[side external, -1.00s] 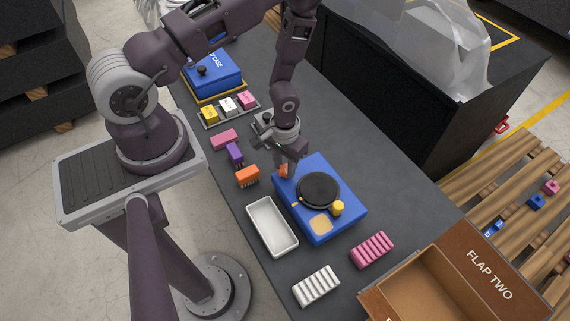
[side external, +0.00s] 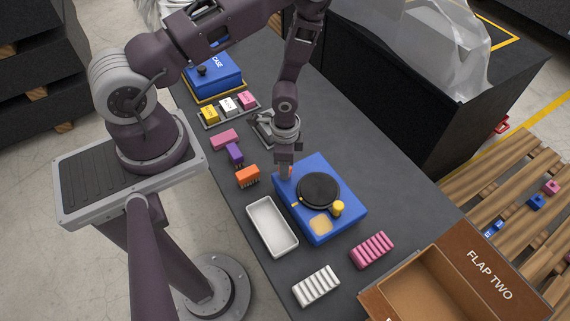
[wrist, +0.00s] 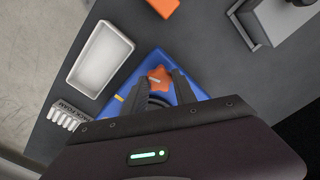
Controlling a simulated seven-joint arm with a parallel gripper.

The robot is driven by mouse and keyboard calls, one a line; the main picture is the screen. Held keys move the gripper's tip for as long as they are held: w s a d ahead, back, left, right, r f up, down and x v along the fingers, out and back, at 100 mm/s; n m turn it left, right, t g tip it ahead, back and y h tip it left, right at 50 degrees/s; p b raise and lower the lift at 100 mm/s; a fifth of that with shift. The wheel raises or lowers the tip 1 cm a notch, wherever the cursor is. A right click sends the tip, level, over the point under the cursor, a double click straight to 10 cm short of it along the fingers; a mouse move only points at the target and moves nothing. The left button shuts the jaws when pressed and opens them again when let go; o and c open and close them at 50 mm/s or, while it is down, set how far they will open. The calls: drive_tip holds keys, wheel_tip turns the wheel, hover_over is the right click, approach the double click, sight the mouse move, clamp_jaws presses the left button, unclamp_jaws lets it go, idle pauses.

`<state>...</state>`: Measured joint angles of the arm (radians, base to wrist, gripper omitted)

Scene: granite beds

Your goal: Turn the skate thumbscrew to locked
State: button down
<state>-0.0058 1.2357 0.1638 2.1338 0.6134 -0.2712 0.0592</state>
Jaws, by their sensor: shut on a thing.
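The skate is a blue block (side external: 345,223) with a black round disc (side external: 319,189) on top, lying on the grey bench. Its thumbscrew is an orange star-shaped knob (wrist: 157,75) with a pale pointer line, at the skate's corner in the wrist view. My gripper (side external: 286,174) points down at the skate's far left corner and hides most of the knob in the side view. In the wrist view my gripper (wrist: 164,82) is shut on the knob, with a finger at either side. Any lock marking beside the knob is not readable.
A white tray (side external: 249,213) lies close left of the skate. An orange block (side external: 247,175), a white ribbed block (side external: 316,285) and a pink ribbed block (side external: 372,250) lie around it. An open cardboard box (side external: 375,300) stands at the front right. The bench right of the skate is clear.

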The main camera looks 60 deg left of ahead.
drive_tip(key=shift+m, duration=1.9)
drive_tip(key=c, duration=1)
unclamp_jaws()
wheel_tip(320, 180, up, 7)
drive_tip(key=shift+r, duration=0.1)
